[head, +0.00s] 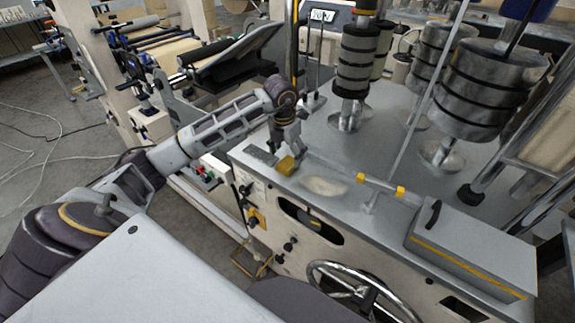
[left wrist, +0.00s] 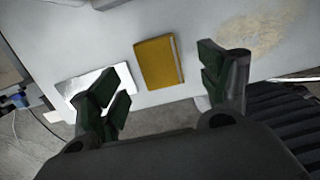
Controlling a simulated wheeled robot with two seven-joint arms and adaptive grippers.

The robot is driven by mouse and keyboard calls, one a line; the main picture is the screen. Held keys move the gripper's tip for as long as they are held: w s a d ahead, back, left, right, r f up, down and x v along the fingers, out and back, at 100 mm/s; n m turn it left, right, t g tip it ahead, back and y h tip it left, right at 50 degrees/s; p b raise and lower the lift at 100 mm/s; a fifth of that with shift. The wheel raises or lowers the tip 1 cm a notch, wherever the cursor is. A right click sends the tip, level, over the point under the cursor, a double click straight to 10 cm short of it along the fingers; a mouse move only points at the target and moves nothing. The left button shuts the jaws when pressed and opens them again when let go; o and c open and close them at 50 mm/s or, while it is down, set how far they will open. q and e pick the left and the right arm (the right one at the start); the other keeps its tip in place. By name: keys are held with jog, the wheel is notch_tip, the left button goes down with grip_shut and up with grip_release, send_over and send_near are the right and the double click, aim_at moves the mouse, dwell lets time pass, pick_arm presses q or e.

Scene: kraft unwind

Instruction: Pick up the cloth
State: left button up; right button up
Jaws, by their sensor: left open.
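A small yellow folded block, which looks like the cloth (head: 286,165), lies flat on the grey machine top near its front left edge. In the left wrist view the yellow cloth (left wrist: 158,62) shows as a rectangle with a pale right edge. My left gripper (head: 288,147) hangs over the machine top just above and beside the cloth. In the left wrist view the left gripper (left wrist: 162,84) has its fingers spread to either side of the cloth, with nothing held between them. The gap in height cannot be told. My right gripper is not in view.
A flat grey plate (head: 262,154) lies left of the cloth, and a pale beige patch (head: 325,187) lies to its right. A rail with yellow collars (head: 375,185) and a grey box (head: 470,250) stand further right. Roller stacks (head: 357,58) rise behind.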

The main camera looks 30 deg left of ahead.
aim_at(287, 162)
pick_arm(q)
jog(key=shift+a+f, duration=0.15)
jog(key=shift+f, duration=0.6)
jog(key=shift+w+f+p, duration=0.1)
jog(key=shift+f+p, duration=0.25)
jog(key=shift+f, duration=0.8)
jog(key=c, duration=1)
jog(key=shift+r, duration=0.1)
jog(key=shift+r+b, duration=0.65)
jog(key=shift+r, duration=4.25)
